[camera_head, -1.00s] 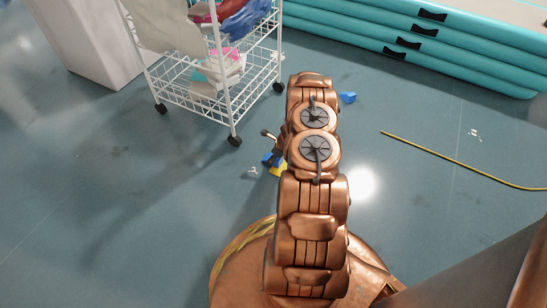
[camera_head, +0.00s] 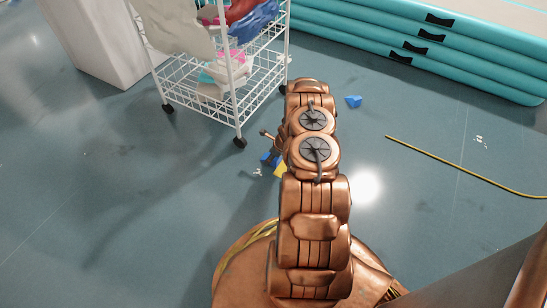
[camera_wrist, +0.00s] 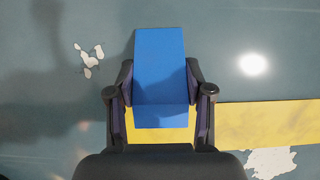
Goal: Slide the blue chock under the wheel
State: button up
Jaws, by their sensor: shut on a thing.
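A blue chock (camera_wrist: 159,55) is between the two dark fingers of my gripper (camera_wrist: 160,82) in the wrist view, its long face pointing away from me. My gripper is shut on it. In the head view, a bit of the held chock (camera_head: 266,160) shows left of my arm, which hides most of the gripper. I cannot tell whether it touches the floor. The white wire cart stands beyond and left of it. Its nearest black wheel (camera_head: 239,142) is close to the chock but apart from it. Another wheel (camera_head: 168,108) is farther left.
A second blue block (camera_head: 354,101) lies on the floor right of my arm. The cart (camera_head: 226,106) carries cloths. Teal inflatable tracks (camera_head: 470,68) line the back right, and a white block (camera_head: 98,45) stands back left. Yellow tape (camera_wrist: 270,122) marks the floor.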

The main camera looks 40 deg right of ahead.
aim_at(251, 151)
jog(key=shift+w+a+b, duration=0.15)
jog(key=shift+w+a, duration=0.3)
jog(key=shift+w, duration=1.15)
jog(key=shift+w+a+b, duration=0.1)
jog(key=shift+w+a, duration=0.4)
jog(key=shift+w, duration=1.1)
jog(key=shift+w+a+b, duration=0.15)
jog(key=shift+w+a, duration=0.3)
jog(key=shift+w, duration=1.15)
jog(key=o, duration=1.3)
jog(key=shift+r, duration=0.1)
jog(key=shift+v, duration=5.95)
jog(key=shift+r, duration=0.1)
